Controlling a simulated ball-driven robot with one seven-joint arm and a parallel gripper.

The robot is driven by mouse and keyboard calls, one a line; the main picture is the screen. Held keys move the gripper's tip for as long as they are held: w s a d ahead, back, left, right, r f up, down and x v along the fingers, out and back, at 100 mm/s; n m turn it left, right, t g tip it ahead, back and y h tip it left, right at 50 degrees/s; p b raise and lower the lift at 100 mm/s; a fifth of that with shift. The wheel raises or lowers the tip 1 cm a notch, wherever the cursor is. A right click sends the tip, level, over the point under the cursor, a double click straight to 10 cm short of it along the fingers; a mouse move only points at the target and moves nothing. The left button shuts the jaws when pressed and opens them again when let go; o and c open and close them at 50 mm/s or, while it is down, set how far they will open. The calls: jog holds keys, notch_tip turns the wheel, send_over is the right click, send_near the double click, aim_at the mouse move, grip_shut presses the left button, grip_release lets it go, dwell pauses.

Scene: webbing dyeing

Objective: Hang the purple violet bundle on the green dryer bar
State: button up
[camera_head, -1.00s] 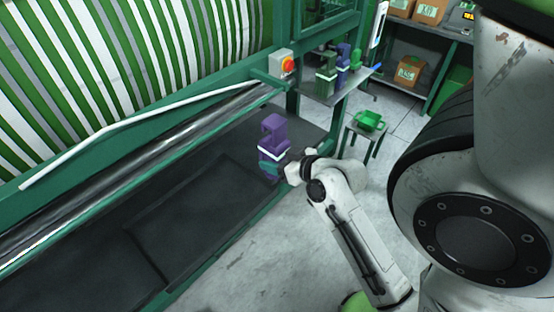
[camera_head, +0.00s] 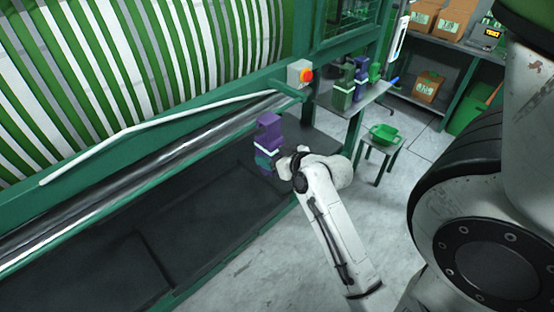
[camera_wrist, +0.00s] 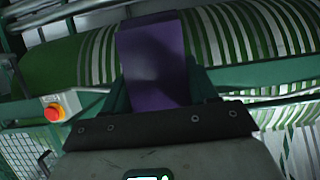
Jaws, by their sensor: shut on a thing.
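The purple violet bundle (camera_head: 268,134) with a white band is held upright in my gripper (camera_head: 266,163), above the dark bed of the machine. In the wrist view the bundle (camera_wrist: 152,60) stands up between the green fingers of my gripper (camera_wrist: 160,95), and its lower end is hidden by the gripper. The gripper is shut on it. A green rail (camera_head: 200,112) of the dryer runs along the front of the green-and-white striped drum, left of the bundle. In the wrist view a green bar (camera_wrist: 262,73) crosses behind the bundle; I cannot tell whether they touch.
A grey switch box (camera_head: 299,73) with a red knob sits near the rail's right end. A pale bar (camera_head: 130,135) slants along the drum. Green and purple bundles (camera_head: 350,82) stand on a shelf at the right. A stool (camera_head: 383,150) holds a green tray.

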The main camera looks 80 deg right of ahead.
jog(key=shift+w+d+b, duration=0.2)
jog(key=shift+w+d, duration=0.3)
jog(key=shift+w, duration=0.3)
jog(key=shift+w+d+b, duration=0.15)
jog(key=shift+w+d, duration=0.35)
jog(key=shift+w, duration=0.3)
jog(key=shift+w+d+b, duration=0.2)
jog(key=shift+w+d, duration=0.3)
jog(key=shift+w, duration=0.3)
jog(key=shift+f+b, duration=0.95)
jog(key=shift+f, duration=0.4)
jog(key=o, duration=1.2)
jog(key=shift+o, duration=0.2)
jog(key=b+v, duration=0.1)
jog(key=v, duration=1)
jog(key=shift+f, duration=0.15)
